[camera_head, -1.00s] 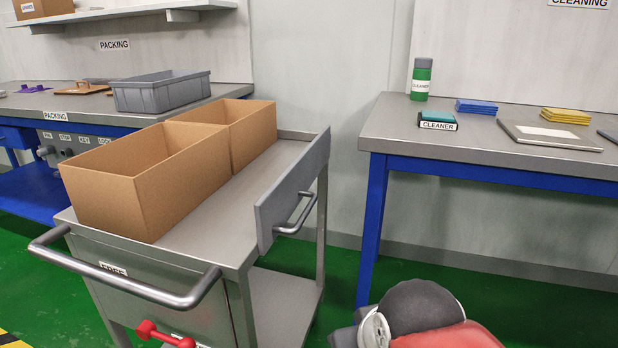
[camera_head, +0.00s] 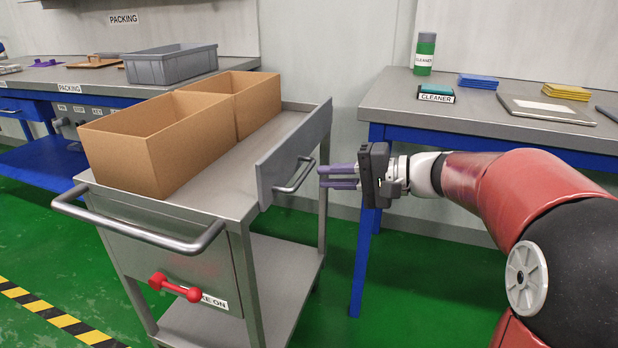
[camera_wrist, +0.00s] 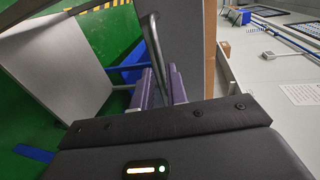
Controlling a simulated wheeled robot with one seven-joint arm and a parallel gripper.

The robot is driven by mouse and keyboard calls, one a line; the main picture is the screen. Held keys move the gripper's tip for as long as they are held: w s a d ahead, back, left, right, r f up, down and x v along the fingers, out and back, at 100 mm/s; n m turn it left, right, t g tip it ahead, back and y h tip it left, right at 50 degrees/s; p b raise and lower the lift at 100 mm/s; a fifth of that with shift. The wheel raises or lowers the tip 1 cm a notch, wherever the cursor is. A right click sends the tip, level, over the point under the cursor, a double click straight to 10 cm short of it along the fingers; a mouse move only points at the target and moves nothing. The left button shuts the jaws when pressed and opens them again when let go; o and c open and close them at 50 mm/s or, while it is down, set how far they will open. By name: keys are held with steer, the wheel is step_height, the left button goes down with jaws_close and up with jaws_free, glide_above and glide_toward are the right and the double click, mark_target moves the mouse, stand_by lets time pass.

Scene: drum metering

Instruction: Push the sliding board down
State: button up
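The sliding board (camera_head: 290,150) is a grey upright panel along the right side of the metal cart. Its curved metal handle (camera_head: 294,184) faces my gripper. My gripper (camera_head: 322,177) has two purple fingers, one above the other with a gap between them, just right of the handle in the head view. In the wrist view the fingers (camera_wrist: 160,84) are apart and the handle bar (camera_wrist: 156,45) passes close to their tips. Whether they touch it is unclear. The grey board (camera_wrist: 182,35) stands just beyond the handle.
Two open cardboard boxes (camera_head: 160,150) stand on the cart (camera_head: 215,185), which has a push bar (camera_head: 140,232) and red lever (camera_head: 175,287). A blue-legged table (camera_head: 480,125) with cleaning items stands behind my arm. A packing bench (camera_head: 50,85) is at the left.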

mark_target(302, 174)
steer(key=x, duration=0.6)
steer(key=shift+a, duration=0.3)
steer(key=shift+c, duration=0.2)
jaws_close()
step_height(302, 174, down, 8)
steer(key=b, duration=0.7)
steer(key=shift+f+b, duration=0.15)
steer(key=shift+b, duration=0.25)
steer(key=shift+d, duration=0.1)
